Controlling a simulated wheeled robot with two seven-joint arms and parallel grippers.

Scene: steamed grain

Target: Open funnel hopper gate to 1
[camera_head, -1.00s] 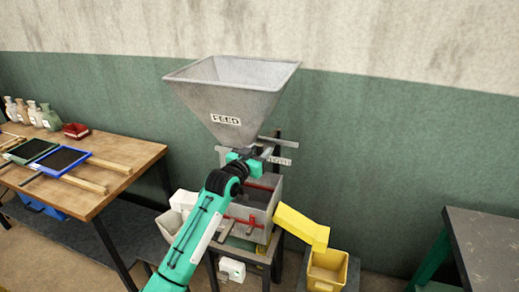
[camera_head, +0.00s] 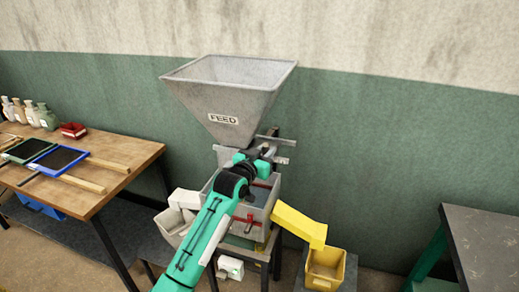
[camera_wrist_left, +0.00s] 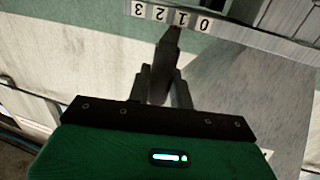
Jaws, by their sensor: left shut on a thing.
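The grey funnel hopper (camera_head: 228,98), labelled FEED, stands above the machine body. My left gripper (camera_head: 266,152) is just below the hopper's outlet, in front of the gate rails. In the left wrist view its fingers (camera_wrist_left: 170,82) are shut on a thin dark gate handle (camera_wrist_left: 173,36). The handle's tip lies just under a number strip (camera_wrist_left: 171,17) reading 3, 2, 1, 0 upside down. The tip is close to the 1, slightly toward the 2. The gate plate itself is hidden by my arm in the head view. My right gripper is not in view.
A yellow chute (camera_head: 299,224) slopes right to a yellow bin (camera_head: 325,269). A wooden table (camera_head: 125,152) with framed trays and bottles stands left. A dark table (camera_head: 487,238) stands right. A green and pale wall is close behind the hopper.

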